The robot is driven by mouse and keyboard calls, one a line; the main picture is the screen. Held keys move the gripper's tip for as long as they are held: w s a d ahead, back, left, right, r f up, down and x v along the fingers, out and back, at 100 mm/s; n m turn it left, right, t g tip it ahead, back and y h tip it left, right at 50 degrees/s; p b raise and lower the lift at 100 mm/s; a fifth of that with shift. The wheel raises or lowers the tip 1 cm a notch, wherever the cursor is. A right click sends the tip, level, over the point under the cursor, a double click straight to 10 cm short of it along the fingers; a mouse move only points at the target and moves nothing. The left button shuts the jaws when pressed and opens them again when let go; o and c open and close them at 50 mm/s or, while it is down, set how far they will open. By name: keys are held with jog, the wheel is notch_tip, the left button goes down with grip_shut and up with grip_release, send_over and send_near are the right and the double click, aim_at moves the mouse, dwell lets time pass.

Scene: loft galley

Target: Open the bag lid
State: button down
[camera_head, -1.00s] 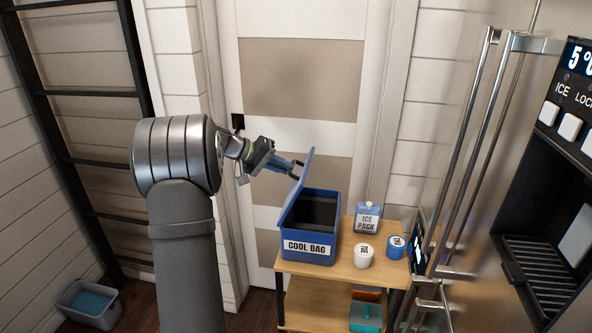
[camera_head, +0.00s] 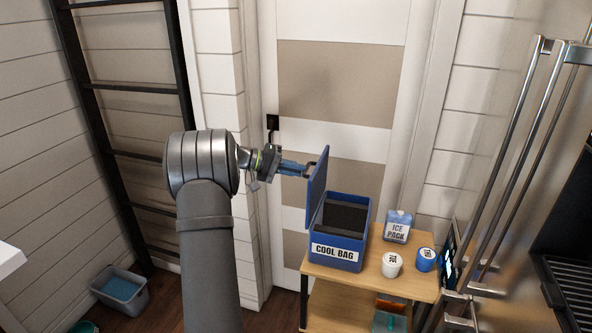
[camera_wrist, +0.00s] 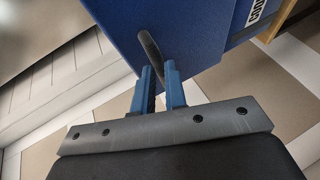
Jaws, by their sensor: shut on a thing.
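The blue cool bag (camera_head: 338,256) stands on the wooden shelf unit with its dark inside showing. Its blue lid (camera_head: 317,190) is swung up at the bag's left side and stands nearly upright. My gripper (camera_head: 305,170) is at the lid's upper left, shut on the dark lid handle (camera_head: 312,164). In the wrist view, the blue fingers (camera_wrist: 159,88) close around the dark curved handle (camera_wrist: 150,48), and the lid's blue face (camera_wrist: 195,40) fills the area behind it.
The wooden shelf unit (camera_head: 405,279) also holds a blue ice pack (camera_head: 398,226), a white tub (camera_head: 392,265) and a blue tub (camera_head: 427,260), all right of the bag. A steel fridge (camera_head: 520,170) is at right. A grey bin (camera_head: 121,289) sits on the floor at left.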

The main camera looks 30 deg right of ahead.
jog(key=shift+s+f, duration=0.15)
jog(key=shift+f, duration=0.3)
jog(key=c, duration=1.5)
grip_release()
jog(key=shift+o, duration=0.2)
jog(key=shift+r, duration=0.1)
jog(key=v, duration=1.7)
jog(key=shift+r, duration=0.1)
jog(key=x, duration=1.7)
